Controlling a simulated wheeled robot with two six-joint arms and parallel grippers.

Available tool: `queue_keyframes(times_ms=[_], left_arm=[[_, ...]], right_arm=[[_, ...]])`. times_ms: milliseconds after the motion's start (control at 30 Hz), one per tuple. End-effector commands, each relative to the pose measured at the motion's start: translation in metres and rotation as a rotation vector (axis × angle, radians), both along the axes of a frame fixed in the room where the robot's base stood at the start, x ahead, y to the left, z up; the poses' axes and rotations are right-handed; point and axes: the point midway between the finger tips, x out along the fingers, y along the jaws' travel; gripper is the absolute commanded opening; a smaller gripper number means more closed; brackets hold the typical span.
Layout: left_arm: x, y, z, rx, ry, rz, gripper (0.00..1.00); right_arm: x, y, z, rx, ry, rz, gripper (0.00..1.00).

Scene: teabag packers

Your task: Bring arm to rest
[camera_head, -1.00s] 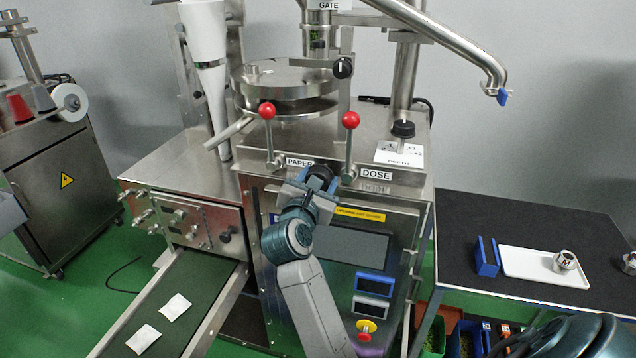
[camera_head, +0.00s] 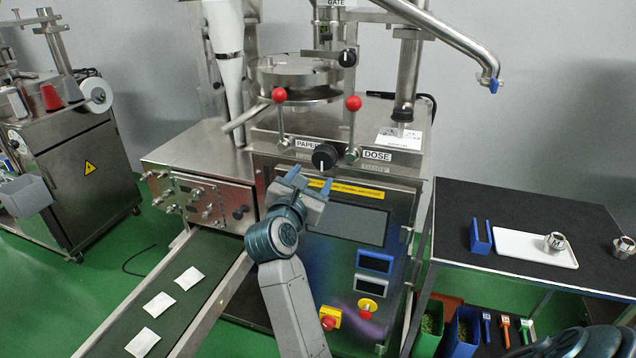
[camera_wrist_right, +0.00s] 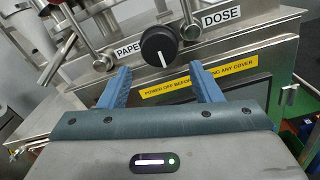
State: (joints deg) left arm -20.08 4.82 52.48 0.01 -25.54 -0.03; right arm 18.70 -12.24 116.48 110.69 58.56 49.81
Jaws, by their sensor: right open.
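My right gripper (camera_head: 310,180) is in front of the steel packing machine, just below the black knob (camera_head: 325,157). Its two blue fingers are apart and empty. In the right wrist view the open fingers (camera_wrist_right: 160,88) point toward the knob (camera_wrist_right: 160,47), which lies beyond their tips with a visible gap. The knob sits between the PAPER and DOSE labels, its white mark close to upright. My left gripper is not seen.
Two red-balled levers (camera_head: 353,103) rise above the knob. Several white teabags (camera_head: 189,278) lie on the green conveyor (camera_head: 213,262) at the left. A black table (camera_head: 530,213) at the right carries a white tray (camera_head: 510,246), a blue holder and metal cups.

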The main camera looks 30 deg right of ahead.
Motion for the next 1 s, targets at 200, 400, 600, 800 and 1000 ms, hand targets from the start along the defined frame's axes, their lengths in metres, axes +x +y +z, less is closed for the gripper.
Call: queue_keyframes(times_ms=[200,400,600,800,1000], left_arm=[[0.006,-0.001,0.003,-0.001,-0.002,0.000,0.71],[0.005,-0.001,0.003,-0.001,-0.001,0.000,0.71],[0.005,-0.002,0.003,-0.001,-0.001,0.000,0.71],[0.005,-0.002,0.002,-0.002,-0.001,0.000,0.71],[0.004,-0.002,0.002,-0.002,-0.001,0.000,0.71]], right_arm=[[0.002,0.003,0.000,-0.001,0.000,-0.002,0.58],[0.002,0.003,0.000,-0.001,0.000,-0.002,0.58],[0.002,0.003,0.000,-0.001,0.000,-0.002,0.58],[0.008,0.002,-0.019,-0.144,0.090,-0.014,0.58],[0.031,0.020,-0.111,-0.770,0.480,0.034,0.58]])
